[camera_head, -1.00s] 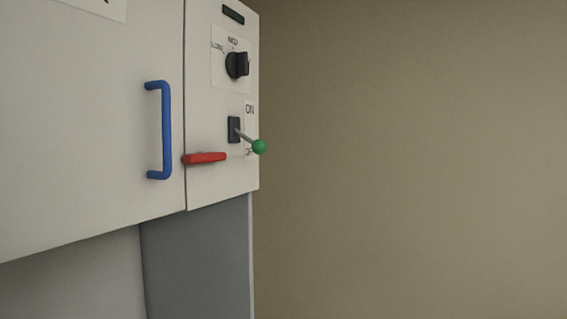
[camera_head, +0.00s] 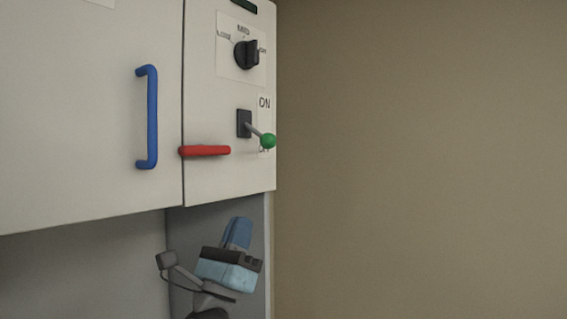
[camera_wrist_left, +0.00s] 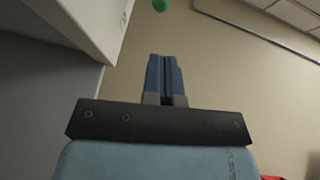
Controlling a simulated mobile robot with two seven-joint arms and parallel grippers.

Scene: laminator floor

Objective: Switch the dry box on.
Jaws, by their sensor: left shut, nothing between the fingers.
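The dry box (camera_head: 90,130) is a pale wall cabinet on the left of the head view. Its right panel carries a toggle switch with a grey stem and a green ball (camera_head: 268,141). The lever points out and a little down, with an ON label (camera_head: 265,103) above it; the lower label is mostly hidden by the ball. My left gripper (camera_head: 239,222) is below the panel, under the lever and apart from it. In the left wrist view its fingers (camera_wrist_left: 165,76) are together and empty, and the green ball (camera_wrist_left: 161,5) shows beyond them at the top edge. My right gripper is out of view.
A black rotary knob (camera_head: 247,54) sits above the switch. A red latch handle (camera_head: 205,151) sticks out left of the lever, and a blue door handle (camera_head: 151,117) is further left. Right of the cabinet is only bare wall (camera_head: 420,150).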

